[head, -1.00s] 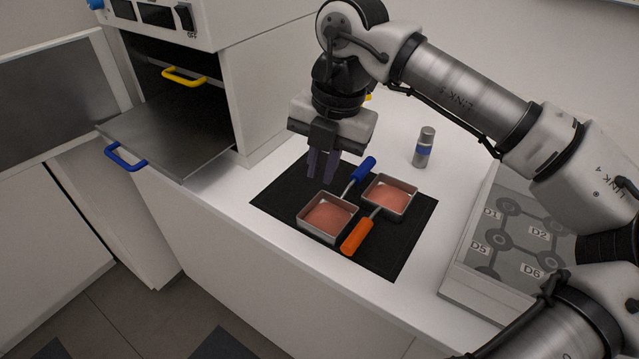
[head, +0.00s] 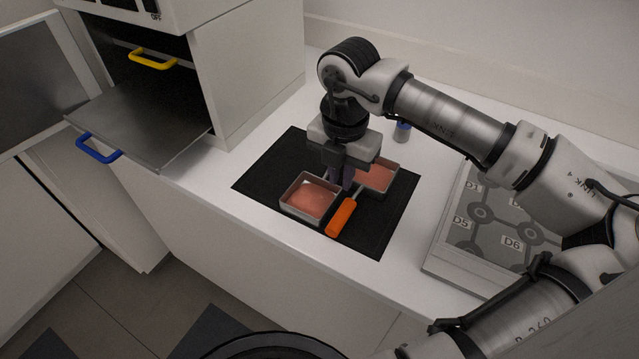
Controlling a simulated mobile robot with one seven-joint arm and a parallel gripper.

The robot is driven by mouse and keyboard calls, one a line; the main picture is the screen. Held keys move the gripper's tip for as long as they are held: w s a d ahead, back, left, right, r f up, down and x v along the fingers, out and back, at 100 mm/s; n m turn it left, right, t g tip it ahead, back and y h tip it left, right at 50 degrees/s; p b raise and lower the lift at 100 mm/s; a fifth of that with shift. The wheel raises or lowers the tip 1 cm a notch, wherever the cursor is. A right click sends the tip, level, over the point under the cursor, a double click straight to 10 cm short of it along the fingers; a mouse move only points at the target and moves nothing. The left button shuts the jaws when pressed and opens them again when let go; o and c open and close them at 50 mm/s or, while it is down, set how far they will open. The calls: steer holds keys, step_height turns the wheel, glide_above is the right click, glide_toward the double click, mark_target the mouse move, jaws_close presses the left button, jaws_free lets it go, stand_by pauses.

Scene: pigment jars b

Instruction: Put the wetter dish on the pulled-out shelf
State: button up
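Two small square metal dishes with pinkish contents stand on the black mat (head: 262,178). The front-left dish (head: 308,200) shows a pale shine; its blue handle is now hidden behind my gripper. The back-right dish (head: 380,178) has an orange handle (head: 342,217) pointing toward the front, and my gripper partly covers it. I cannot tell surely which is wetter. My gripper (head: 343,185) points down between the dishes, where the blue handle was seen; its finger gap is unclear. The pulled-out shelf (head: 145,125) with a blue handle (head: 98,148) is bare, at left.
A shelf with a yellow handle (head: 152,60) sits pushed in above the pulled-out one. The white cabinet side (head: 245,75) stands between shelf and mat. A labelled board (head: 500,225) lies at right.

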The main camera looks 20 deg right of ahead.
mark_target(338, 193)
step_height(338, 193, down, 4)
steer(key=shift+a+f+p, duration=0.1)
steer(key=shift+a+p, duration=0.05)
steer(key=shift+p, duration=0.45)
jaws_close()
